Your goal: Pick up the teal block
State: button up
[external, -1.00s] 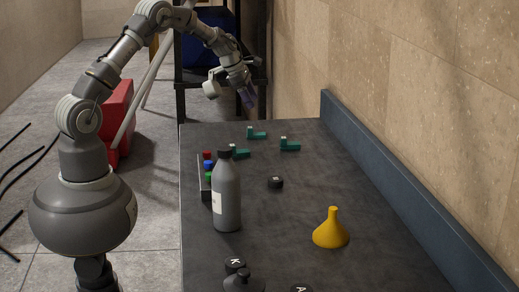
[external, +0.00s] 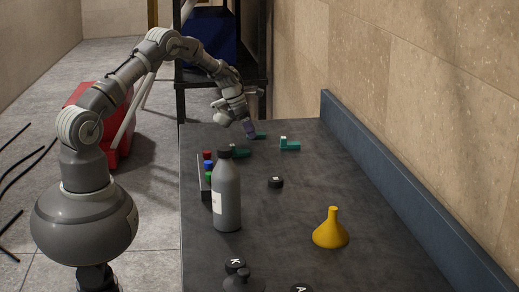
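Several teal blocks lie near the far end of the dark table. One teal block (external: 290,145) is in plain view to the right. Another teal block (external: 239,152) lies nearer and to the left, just behind the bottle's cap. A third teal block (external: 261,136) lies farthest back and is partly hidden behind my gripper. My gripper (external: 251,134) points down at the far end of the table, over or beside this far block. I cannot tell whether it touches the block, or whether its fingers are open or shut.
A grey bottle (external: 227,195) with a black cap stands at the table's left edge beside a rack (external: 205,178) with red, blue and green pieces. A black cap (external: 275,182) and a yellow funnel (external: 331,230) stand nearer. A blue-grey ledge (external: 375,180) bounds the right side.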

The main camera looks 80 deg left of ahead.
grip_shut()
jog(key=shift+r+p, duration=0.4)
jog(key=shift+r, duration=0.25)
notch_tip(320, 180, up, 3)
jog(key=shift+f+p, duration=0.2)
jog(key=shift+p, duration=0.5)
jog(key=s+d, duration=0.3)
jog(key=s, duration=0.1)
jog(key=s+d+p, duration=0.1)
jog(key=s+d, duration=0.2)
jog(key=s, duration=0.1)
jog(key=s+d+r+p, duration=0.1)
jog(key=s+d, duration=0.2)
jog(key=s, duration=0.1)
jog(key=shift+s+d+r, duration=0.1)
jog(key=shift+s+d, duration=0.15)
jog(key=shift+s, duration=0.15)
